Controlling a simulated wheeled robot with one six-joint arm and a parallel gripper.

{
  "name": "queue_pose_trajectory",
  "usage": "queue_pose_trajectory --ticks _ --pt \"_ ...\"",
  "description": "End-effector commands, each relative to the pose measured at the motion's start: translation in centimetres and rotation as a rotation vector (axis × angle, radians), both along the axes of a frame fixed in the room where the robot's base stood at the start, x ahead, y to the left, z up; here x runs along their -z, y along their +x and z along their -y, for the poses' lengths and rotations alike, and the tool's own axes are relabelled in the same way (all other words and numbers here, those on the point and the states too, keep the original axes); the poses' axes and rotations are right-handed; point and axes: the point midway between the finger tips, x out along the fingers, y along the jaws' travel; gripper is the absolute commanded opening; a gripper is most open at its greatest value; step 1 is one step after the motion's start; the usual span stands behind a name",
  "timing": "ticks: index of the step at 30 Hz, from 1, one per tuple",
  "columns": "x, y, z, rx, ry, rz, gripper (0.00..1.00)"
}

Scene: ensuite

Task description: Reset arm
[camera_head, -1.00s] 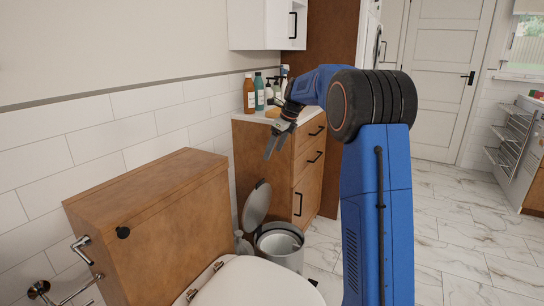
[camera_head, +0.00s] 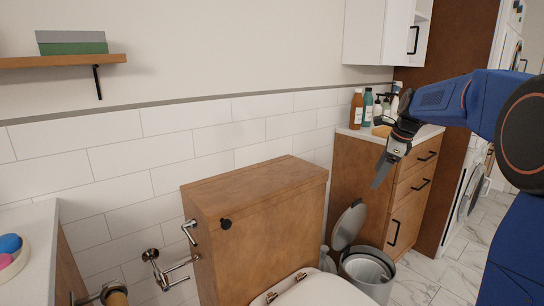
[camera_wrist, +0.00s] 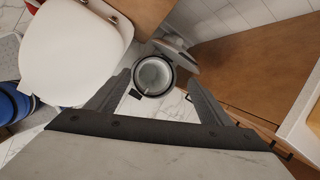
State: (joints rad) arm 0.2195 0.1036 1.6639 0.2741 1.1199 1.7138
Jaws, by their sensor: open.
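My gripper (camera_head: 385,168) is at the right of the head view, in front of the wooden cabinet and above the open bin. Its fingers point down. In the wrist view my gripper (camera_wrist: 155,98) shows two fingers spread wide apart with nothing between them. My blue arm reaches in from the right edge of the head view, bent at a dark round joint.
The open-lidded bin (camera_head: 366,270) stands between the toilet (camera_head: 315,290) and the wooden cabinet (camera_head: 365,180). Several bottles (camera_head: 367,108) stand on the cabinet top. A toilet-paper holder (camera_head: 165,268) and a counter (camera_head: 35,240) are at left. Tiled floor (camera_head: 465,245) shows at right.

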Motion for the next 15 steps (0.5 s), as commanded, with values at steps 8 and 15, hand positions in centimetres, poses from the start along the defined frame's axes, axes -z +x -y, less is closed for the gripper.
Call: queue_pose_trajectory --ticks 8,15 --pt "-1.0 -9.3 -3.4 -0.364 -0.165 0.075 0.73" --pt "-0.4 -17.2 -5.6 -0.682 -0.308 0.131 0.73"
